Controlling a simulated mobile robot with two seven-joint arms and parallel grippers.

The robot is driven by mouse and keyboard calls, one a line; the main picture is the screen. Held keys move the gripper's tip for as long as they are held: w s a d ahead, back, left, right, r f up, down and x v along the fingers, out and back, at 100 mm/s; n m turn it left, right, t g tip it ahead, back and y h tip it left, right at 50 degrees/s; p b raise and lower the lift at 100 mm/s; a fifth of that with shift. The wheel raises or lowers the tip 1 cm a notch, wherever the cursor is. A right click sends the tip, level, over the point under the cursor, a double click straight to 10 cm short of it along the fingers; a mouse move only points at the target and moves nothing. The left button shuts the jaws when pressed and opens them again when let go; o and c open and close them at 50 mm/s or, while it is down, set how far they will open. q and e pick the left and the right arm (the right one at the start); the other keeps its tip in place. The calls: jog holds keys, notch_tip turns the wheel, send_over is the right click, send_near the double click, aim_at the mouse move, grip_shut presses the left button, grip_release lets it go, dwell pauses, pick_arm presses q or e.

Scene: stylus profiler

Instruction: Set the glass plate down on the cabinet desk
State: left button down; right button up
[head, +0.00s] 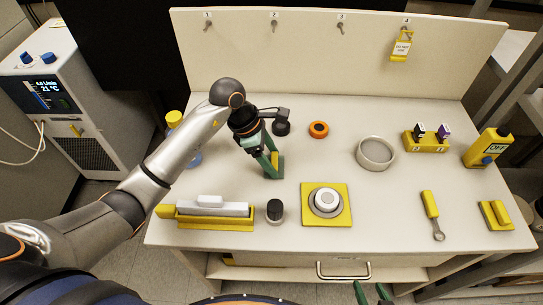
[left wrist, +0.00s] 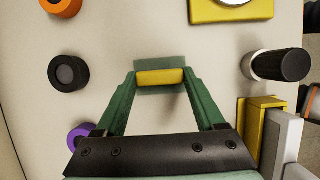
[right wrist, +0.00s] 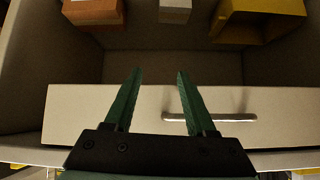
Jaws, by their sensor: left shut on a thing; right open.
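The glass plate is a small, thin, see-through greenish pane with a yellow grip (head: 275,160). In the left wrist view the pane (left wrist: 160,64) shows around the yellow grip, between my fingertips. My left gripper (left wrist: 160,78) is shut on the grip. In the head view my left gripper (head: 272,158) is over the left middle of the cabinet desk (head: 330,165); I cannot tell whether the plate touches the top. My right gripper (head: 372,292) is open and empty, low in front of the desk; its fingers also show in the right wrist view (right wrist: 158,72).
Near the plate are a black ring (head: 281,128), an orange ring (head: 319,129), a dark-capped cylinder (head: 275,210) and a yellow mat (head: 345,216) with a white disc. A grey dish (head: 375,154) stands further right. A drawer handle (right wrist: 210,117) is close to my right gripper.

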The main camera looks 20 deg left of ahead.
pick_arm(q)
jog(key=shift+f, duration=0.2)
grip_release()
jog(key=v, duration=1.2)
jog(key=shift+r, duration=0.25)
